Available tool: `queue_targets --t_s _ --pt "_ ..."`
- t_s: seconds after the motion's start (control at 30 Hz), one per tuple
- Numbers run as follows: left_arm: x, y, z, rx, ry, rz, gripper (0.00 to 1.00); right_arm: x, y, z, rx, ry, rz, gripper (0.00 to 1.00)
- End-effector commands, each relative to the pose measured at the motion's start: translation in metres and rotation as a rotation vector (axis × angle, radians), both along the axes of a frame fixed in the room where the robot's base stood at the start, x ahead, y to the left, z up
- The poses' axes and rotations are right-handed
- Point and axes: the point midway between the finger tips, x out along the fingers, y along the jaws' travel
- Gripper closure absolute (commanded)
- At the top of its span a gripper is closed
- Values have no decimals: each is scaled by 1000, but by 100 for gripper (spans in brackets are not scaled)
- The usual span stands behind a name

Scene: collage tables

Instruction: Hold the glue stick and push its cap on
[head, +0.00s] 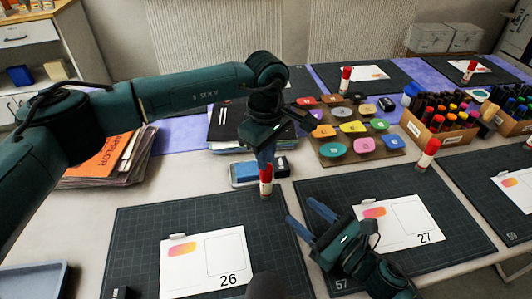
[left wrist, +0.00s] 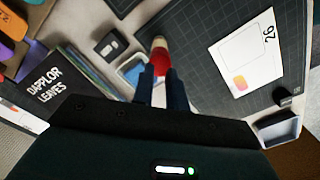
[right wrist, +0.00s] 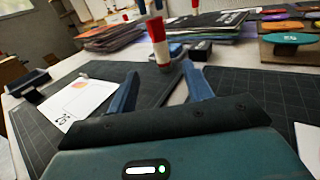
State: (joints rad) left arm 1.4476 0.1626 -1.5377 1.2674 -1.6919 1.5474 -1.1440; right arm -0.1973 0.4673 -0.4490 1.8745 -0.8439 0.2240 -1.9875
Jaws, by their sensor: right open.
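A red and white glue stick (head: 266,183) is upright below my left gripper (head: 265,163), at the far edge of the mat with card 26. Its red upper part shows between the left fingertips in the left wrist view (left wrist: 162,63). My left fingers are close together and look shut on it. I cannot tell whether that red part is a separate cap. The glue stick also shows in the right wrist view (right wrist: 160,48), beyond the open fingers. My right gripper (head: 305,213) is open and empty, low over the mats, pointing toward the stick but apart from it.
A blue ink pad (head: 244,174) lies just behind the glue stick. A board of coloured pads (head: 362,148) and a box of markers (head: 435,135) stand farther back right. Another glue stick (head: 428,153) stands by card 27 (head: 402,226). Folders (head: 105,160) lie at left.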

Motion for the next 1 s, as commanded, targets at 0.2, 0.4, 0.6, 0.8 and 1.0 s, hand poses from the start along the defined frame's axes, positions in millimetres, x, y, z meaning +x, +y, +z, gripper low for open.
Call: queue_targets --t_s 0.2,0.4,0.6,0.8,1.0 --pt "0 0 -11 0 0 0 85 0 0 -9 0 0 0 50" --pt "0 0 -10 1 1 0 85 0 0 -7 0 0 0 50" --pt "0 0 -3 1 -1 0 85 0 0 -3 0 0 0 50" --pt "0 0 25 -1 -1 -1 85 0 0 12 0 0 0 50" --pt "0 0 50 1 -1 -1 85 0 0 24 0 0 0 50"
